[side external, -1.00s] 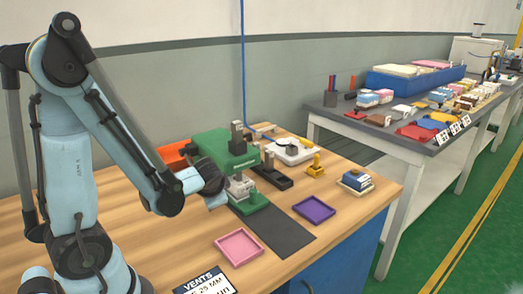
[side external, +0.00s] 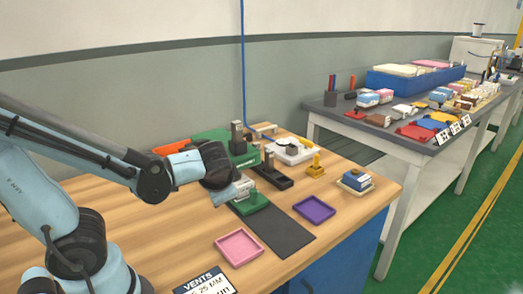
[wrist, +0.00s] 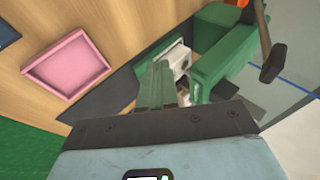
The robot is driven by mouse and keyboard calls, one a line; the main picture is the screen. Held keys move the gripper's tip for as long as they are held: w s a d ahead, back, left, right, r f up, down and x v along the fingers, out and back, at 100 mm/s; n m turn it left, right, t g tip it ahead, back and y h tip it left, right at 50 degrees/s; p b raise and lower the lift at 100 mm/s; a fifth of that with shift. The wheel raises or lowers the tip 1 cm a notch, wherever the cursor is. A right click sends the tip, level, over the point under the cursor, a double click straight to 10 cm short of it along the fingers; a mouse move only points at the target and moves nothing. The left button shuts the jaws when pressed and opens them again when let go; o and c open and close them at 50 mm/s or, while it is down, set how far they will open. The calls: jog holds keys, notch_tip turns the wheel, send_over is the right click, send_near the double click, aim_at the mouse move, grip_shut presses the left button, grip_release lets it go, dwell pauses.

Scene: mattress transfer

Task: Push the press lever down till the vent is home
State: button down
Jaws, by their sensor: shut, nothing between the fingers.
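The green press (side external: 205,138) stands on the wooden bench, with its green base (side external: 256,205) at the head of a dark mat. In the wrist view, the press body (wrist: 225,55) is right of my fingers and its dark lever ends in a black grip (wrist: 274,63) at the upper right. A pale grey block (wrist: 180,62) sits at the press beside my fingers; I cannot tell whether it is the vent. My gripper (wrist: 157,70) is shut and empty, its green fingers apart from the lever grip. In the side view my wrist hides part of the press.
A pink tray (side external: 239,246) and a purple tray (side external: 314,209) flank the dark mat (side external: 277,232). A black fixture (side external: 274,178), a yellow stand (side external: 315,169) and a blue block on a tray (side external: 356,180) stand to the right. An orange bin (side external: 172,147) is behind.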

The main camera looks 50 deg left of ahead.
jog(key=shift+d+f+v, duration=0.1)
jog(key=shift+d+v, duration=0.05)
jog(key=shift+v, duration=0.85)
jog(key=shift+d+f+v, duration=0.15)
jog(key=shift+v, duration=0.8)
jog(key=w+d+n+t+h, duration=0.1)
jog(key=w+d+t+h, duration=0.1)
jog(key=d+h, duration=0.3)
jog(key=shift+w+d+r+n+t+h, duration=0.3)
jog(key=shift+t+h, duration=0.5)
jog(key=shift+h, duration=0.4)
